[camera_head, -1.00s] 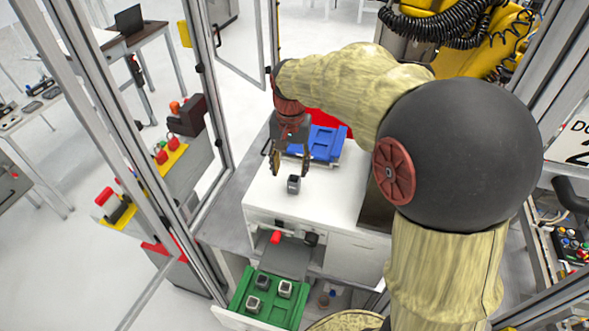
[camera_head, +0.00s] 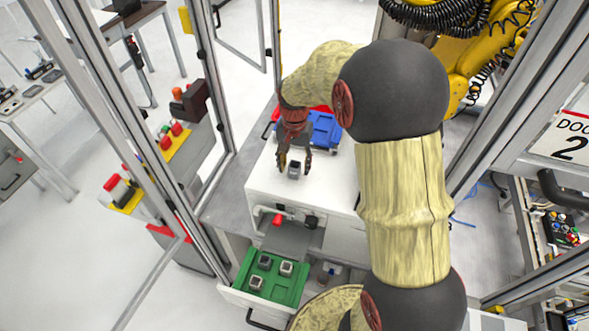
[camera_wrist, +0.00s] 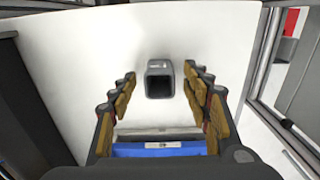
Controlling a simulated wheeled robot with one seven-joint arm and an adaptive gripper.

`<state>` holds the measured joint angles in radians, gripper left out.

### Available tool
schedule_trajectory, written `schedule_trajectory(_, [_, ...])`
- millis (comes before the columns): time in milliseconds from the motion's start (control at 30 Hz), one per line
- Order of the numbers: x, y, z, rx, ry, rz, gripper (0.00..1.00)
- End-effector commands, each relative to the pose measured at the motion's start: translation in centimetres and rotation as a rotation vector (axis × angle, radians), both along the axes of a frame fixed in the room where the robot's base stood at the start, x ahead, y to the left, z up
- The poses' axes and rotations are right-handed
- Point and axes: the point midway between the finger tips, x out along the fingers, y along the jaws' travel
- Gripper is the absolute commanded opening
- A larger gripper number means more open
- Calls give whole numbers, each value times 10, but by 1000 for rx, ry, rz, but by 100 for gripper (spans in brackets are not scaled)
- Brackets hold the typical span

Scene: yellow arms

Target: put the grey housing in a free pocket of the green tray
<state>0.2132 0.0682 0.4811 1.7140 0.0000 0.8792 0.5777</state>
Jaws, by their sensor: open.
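The grey housing (camera_head: 295,169) stands on the white cabinet top (camera_head: 335,187), apart from everything else there. In the wrist view the housing (camera_wrist: 159,79) shows its dark hollow opening, beyond the fingertips and roughly centred between them. My gripper (camera_head: 294,166) is open, with its fingers near the housing; it also shows in the wrist view (camera_wrist: 160,82). I cannot tell whether a finger touches the housing. The green tray (camera_head: 290,292) lies in the open drawer below the cabinet top. It holds 3 grey housings, and a bare part of it shows at the right front.
A blue tray (camera_head: 325,128) and a red bin (camera_head: 322,108) sit behind my gripper on the cabinet top. A red-ended fixture (camera_head: 278,220) stands between the cabinet top and the green tray. Metal frame posts (camera_head: 171,125) rise on the left.

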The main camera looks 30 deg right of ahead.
Motion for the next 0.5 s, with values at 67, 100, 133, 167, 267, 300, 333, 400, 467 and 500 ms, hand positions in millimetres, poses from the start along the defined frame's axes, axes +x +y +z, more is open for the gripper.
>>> schedule_trajectory(67, [0, 0, -1, 0, -1, 0, 48])
schedule_trajectory(100, [0, 0, -1, 0, -1, 0, 48])
schedule_trajectory(133, [0, 0, -1, 0, -1, 0, 48])
schedule_trajectory(167, [0, 0, -1, 0, -1, 0, 48])
schedule_trajectory(267, [0, 0, -1, 0, -1, 1, 47])
schedule_trajectory(300, [0, 0, -1, 0, -1, 1, 44])
schedule_trajectory(333, [0, 0, -1, 0, -1, 1, 43])
schedule_trajectory(400, [0, 0, -1, 0, -1, 1, 39])
schedule_trajectory(467, [0, 0, -1, 0, -1, 1, 35])
schedule_trajectory(500, [0, 0, -1, 0, -1, 1, 33])
